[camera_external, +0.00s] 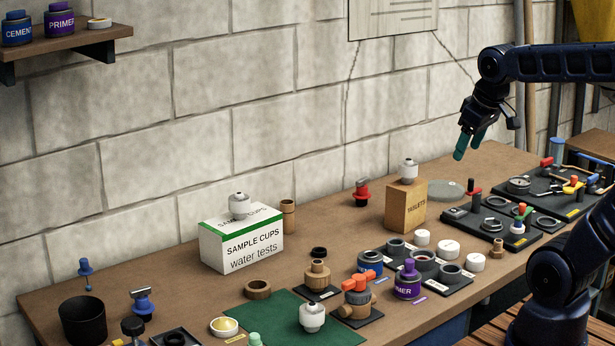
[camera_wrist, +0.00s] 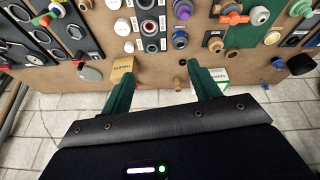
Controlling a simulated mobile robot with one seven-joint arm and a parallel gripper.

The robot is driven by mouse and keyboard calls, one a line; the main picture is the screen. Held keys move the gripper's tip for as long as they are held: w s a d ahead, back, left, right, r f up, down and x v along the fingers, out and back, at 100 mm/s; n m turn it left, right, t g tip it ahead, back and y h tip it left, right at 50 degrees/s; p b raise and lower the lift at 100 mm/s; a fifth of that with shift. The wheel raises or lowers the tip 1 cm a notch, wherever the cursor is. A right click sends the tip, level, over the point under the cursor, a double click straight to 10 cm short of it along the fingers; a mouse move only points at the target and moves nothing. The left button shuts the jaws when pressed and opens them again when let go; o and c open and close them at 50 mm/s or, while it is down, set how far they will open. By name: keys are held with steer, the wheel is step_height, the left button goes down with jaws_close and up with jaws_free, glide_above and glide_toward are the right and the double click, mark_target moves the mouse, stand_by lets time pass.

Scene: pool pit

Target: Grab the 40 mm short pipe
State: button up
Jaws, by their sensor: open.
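My gripper (camera_external: 468,148) is open and empty, raised above the back right of the bench with its teal fingers pointing down. In the wrist view my gripper (camera_wrist: 160,73) shows its two fingers spread apart, with nothing between them. A short tan pipe-like cylinder (camera_external: 288,216) stands upright just right of the sample cups box, well left of my gripper. A likely match for it shows near the bench edge in the wrist view (camera_wrist: 183,62). A small tan stepped fitting (camera_external: 497,248) stands at the right. No 40 mm marking is readable, so I cannot tell the pipe's size.
The white sample cups box (camera_external: 240,247) and the tan tablets box (camera_external: 405,207), each with a white item on top, are tall obstacles. A red-topped fitting (camera_external: 361,193) stands between them. Trays and fittings crowd the front. The block wall (camera_external: 250,110) runs behind the bench.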

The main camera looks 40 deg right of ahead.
steer(key=w+a+r+n+g, duration=0.15)
steer(key=w+n, duration=0.35)
steer(key=w, duration=0.9)
steer(key=n+g, duration=0.3)
steer(key=n, duration=1.1)
glide_above(288, 201)
steer(key=f, duration=2.5)
steer(key=shift+s, duration=0.25)
steer(key=shift+w+f, duration=0.15)
steer(key=shift+f, duration=0.3)
step_height(288, 201, down, 5)
steer(key=shift+f, duration=0.15)
steer(key=shift+a+f, duration=0.15)
steer(key=shift+f, duration=1.1)
steer(key=shift+a+f, duration=0.1)
steer(key=shift+f, duration=1.15)
steer(key=c, duration=1.1)
steer(key=shift+r, duration=0.1)
